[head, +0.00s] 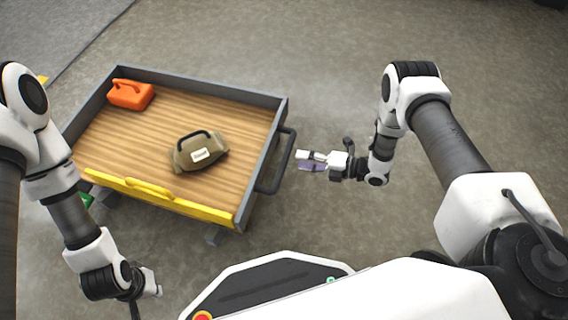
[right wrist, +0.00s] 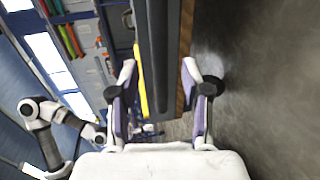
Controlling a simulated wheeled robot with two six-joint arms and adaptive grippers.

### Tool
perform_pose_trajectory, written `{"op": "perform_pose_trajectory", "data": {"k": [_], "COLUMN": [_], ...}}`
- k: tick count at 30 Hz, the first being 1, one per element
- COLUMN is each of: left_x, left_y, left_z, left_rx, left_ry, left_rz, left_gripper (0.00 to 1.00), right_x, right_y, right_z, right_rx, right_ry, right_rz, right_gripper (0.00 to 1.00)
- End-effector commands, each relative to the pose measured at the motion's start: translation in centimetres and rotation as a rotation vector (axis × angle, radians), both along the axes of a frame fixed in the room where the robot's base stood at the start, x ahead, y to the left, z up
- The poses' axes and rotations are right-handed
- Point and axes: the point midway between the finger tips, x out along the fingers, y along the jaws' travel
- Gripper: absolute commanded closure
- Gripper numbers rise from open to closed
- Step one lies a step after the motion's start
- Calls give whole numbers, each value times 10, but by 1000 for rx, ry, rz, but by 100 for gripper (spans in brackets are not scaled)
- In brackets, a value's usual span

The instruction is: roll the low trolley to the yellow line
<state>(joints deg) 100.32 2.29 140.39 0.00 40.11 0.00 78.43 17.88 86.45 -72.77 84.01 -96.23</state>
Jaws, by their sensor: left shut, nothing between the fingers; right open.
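The low trolley (head: 105,165) has a wooden deck, a grey rim and a yellow front board. A dark handle (head: 275,165) sticks out from its right side. My right gripper (head: 306,161) is open just right of the handle, apart from it in the head view. In the right wrist view, a dark bar (right wrist: 158,60) of the trolley shows between and beyond the two spread fingers. My left gripper (head: 152,284) is shut and empty, low at the left in front of the trolley. A small yellow patch (head: 43,80) shows behind the trolley's left side; I cannot tell whether it is the yellow line.
An orange can (head: 131,95) and a brown bag (head: 199,151) with a dark handle lie on the deck. Something green (head: 87,200) shows below the yellow board. The grey floor (head: 330,60) behind and right of the trolley is clear. Shelving (right wrist: 85,45) stands in the right wrist view.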

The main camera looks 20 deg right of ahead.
Motion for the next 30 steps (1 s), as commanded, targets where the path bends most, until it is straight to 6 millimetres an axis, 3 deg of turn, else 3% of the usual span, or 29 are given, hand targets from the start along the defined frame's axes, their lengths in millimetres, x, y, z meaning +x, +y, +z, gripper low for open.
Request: {"op": "perform_pose_trajectory", "data": {"k": [9,18,20,22,23,30], "left_x": [0,0,0,0,0,0], "left_y": [0,0,0,0,0,0], "left_z": [-28,-28,-28,-28,-28,-28], "left_rx": [0,0,0,0,0,0], "left_ry": [1,1,1,1,1,1], "left_rz": [0,0,0,0,0,0], "left_gripper": [100,100,100,100,100,100], "right_x": [31,35,35,35,35,35], "right_y": [47,52,52,52,52,53], "right_z": [-13,-12,-12,-12,-12,-12], "right_rx": [0,0,0,0,0,0], "right_ry": [1,2,2,2,2,2], "right_rz": [4,0,1,1,1,1], "right_gripper": [52,52,70,95,100,100]}}
